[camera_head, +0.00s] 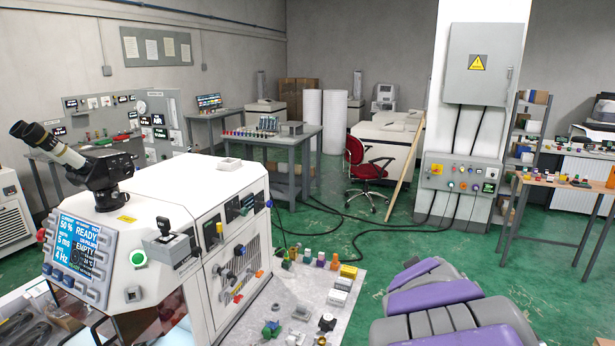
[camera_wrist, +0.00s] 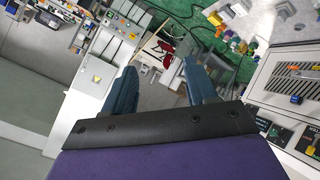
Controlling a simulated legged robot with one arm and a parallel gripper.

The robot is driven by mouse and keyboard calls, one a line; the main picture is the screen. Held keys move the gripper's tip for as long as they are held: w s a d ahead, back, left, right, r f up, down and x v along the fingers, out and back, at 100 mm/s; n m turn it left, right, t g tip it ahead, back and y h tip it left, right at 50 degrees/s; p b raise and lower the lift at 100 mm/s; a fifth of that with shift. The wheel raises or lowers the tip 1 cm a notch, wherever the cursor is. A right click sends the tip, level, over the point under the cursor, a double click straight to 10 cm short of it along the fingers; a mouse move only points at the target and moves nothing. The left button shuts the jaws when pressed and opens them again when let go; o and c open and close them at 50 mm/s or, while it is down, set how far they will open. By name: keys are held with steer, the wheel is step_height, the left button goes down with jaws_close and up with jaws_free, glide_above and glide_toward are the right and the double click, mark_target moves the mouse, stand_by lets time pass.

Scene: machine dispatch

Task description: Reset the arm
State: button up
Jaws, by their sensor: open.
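My gripper (camera_wrist: 161,84) shows in the wrist view with its two blue-grey fingers well apart. Nothing is between them, and only the distant room shows through the gap. In the camera_head view, purple and grey parts of my own body show at the lower right; I cannot make out the gripper's fingers there.
A white machine (camera_head: 195,205) with a microscope (camera_head: 80,165) and a lit screen (camera_head: 80,248) stands at the left. A red chair (camera_head: 366,162), cables and a wooden table (camera_head: 560,186) stand farther back. Green floor (camera_head: 420,240) is open mid-room.

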steer(key=s+a+f+m+g+y, duration=0.1)
steer(key=s+a+f+g, duration=0.2)
steer(key=s, duration=0.9)
steer(key=s+a+f+m+g+y, duration=0.1)
steer(key=s+a+f+g, duration=0.3)
steer(key=s, duration=0.9)
steer(key=s+a+f+m+g+y, duration=0.2)
steer(key=s+a+f+g, duration=0.1)
steer(key=s, duration=1)
steer(key=shift+a+f+g+y, duration=0.2)
steer(key=shift+f+g+y, duration=0.2)
steer(key=shift+f+g, duration=0.55)
steer(key=shift+r+g, duration=0.25)
